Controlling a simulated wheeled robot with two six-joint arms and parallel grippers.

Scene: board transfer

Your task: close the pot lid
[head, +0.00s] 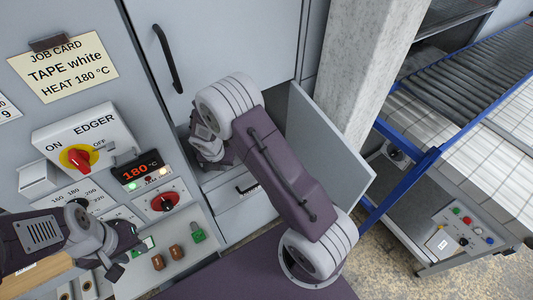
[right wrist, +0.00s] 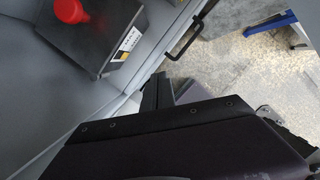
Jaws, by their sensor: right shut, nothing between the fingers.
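In the right wrist view a dark grey box-like body (right wrist: 92,45) with a red knob-like part (right wrist: 72,11) on top stands at the upper left. It may be the pot with its lid; I cannot tell whether the lid is open. My right gripper (right wrist: 156,92) is shut and empty, below and right of this body and apart from it in the picture. In the head view my right arm reaches into the open cabinet and hides the gripper and the pot. My left gripper (head: 126,253) is over the control panel at the lower left; its jaw state is unclear.
An open cabinet door (head: 330,150) stands right of my right arm, beside a concrete pillar (head: 370,60). A drawer front (head: 238,200) is below the cabinet opening. The edger panel (head: 85,140) is at left. A roller conveyor (head: 460,95) with a blue frame is at right.

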